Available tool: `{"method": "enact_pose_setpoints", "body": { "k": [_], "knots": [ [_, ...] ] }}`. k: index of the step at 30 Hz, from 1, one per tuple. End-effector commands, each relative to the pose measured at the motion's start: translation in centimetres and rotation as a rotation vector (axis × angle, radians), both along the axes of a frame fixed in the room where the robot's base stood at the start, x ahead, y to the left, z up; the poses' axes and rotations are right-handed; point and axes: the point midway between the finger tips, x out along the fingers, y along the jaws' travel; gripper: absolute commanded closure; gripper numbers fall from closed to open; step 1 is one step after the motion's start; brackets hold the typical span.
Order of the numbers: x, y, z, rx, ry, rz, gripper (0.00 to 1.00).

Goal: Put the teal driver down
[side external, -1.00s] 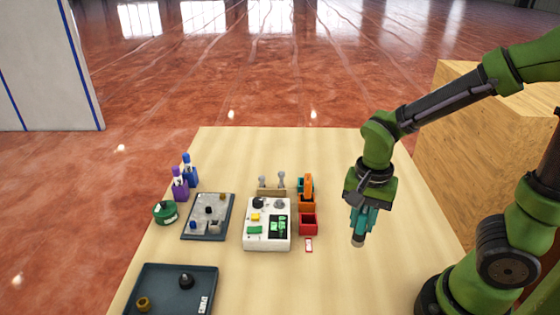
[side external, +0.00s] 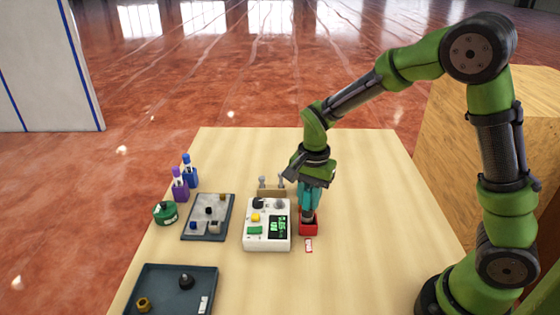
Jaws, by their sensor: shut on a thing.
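My gripper (side external: 311,180) is shut on the teal driver (side external: 308,200), right of the white device. The driver hangs about upright, with its dark lower end at the red bin (side external: 308,230), the front one of a row of bins. I cannot tell whether that end is inside the bin or just above it. My gripper and the driver hide the bins behind the red one and the orange thing that stood there.
A white device (side external: 268,240) with buttons and a screen stands close left of the bin. Further left are a grey tray (side external: 222,213), a green round container (side external: 165,213) and purple and blue bottles (side external: 180,185). A dark tray (side external: 170,300) lies at front left. The table's right side is clear.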

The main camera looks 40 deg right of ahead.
Motion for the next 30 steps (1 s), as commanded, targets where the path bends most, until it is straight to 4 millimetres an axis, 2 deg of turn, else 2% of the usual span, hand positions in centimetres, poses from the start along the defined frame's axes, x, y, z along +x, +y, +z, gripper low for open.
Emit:
{"method": "enact_pose_setpoints", "body": {
  "k": [1,5,6,10,11,19,22,26,30],
  "knots": [
    [-0.6,0.3,-2.8,-0.021,0.024,0.035,1.00],
    [-0.6,0.4,-2.8,-0.019,0.023,0.036,1.00],
    [-0.6,0.4,-2.8,-0.020,0.024,0.037,0.72],
    [-0.6,0.4,-2.8,-0.019,0.024,0.038,0.53],
    [-0.6,0.5,-2.8,-0.020,0.024,0.041,0.50],
    [-0.6,0.3,-2.7,-0.024,0.023,0.045,0.50],
    [-0.5,0.2,-2.1,-0.025,0.021,0.047,0.50],
    [-0.5,0.2,0.0,-0.026,0.021,0.047,0.50],
    [-0.4,0.1,3.2,-0.024,0.016,0.041,0.50]
  ]
}}
